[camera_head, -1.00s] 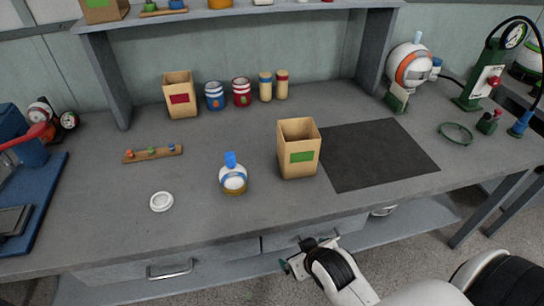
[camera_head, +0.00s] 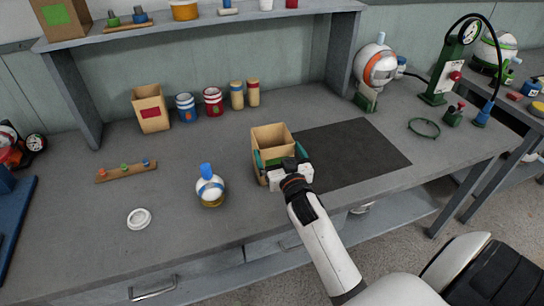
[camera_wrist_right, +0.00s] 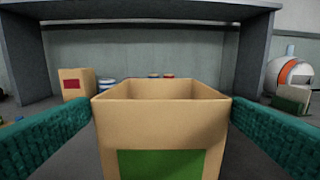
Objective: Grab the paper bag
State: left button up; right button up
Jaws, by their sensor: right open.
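The paper bag with a green label (camera_head: 272,134) stands upright and open-topped on the grey table, left of the dark mat. My right gripper (camera_head: 281,158) is at the bag, its two teal fingers spread to either side of it. In the right wrist view the bag (camera_wrist_right: 160,120) sits centred between the open fingers, with a visible gap on each side. A second paper bag with a red label (camera_head: 151,110) stands farther back left; it also shows in the right wrist view (camera_wrist_right: 76,84). My left gripper is not in view.
A round flask with a blue stopper (camera_head: 210,188) stands left of the bag. A white ring (camera_head: 138,219) lies front left. Striped cups (camera_head: 213,102) stand at the back. The dark mat (camera_head: 350,155) is bare. A shelf (camera_head: 200,14) spans the back.

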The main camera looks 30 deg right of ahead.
aim_at(268, 130)
jog(key=x, duration=0.4)
jog(key=f+p+x, duration=0.1)
jog(key=x, duration=0.2)
jog(key=shift+w+d, duration=0.1)
jog(key=shift+r, duration=0.1)
jog(key=c, duration=0.8)
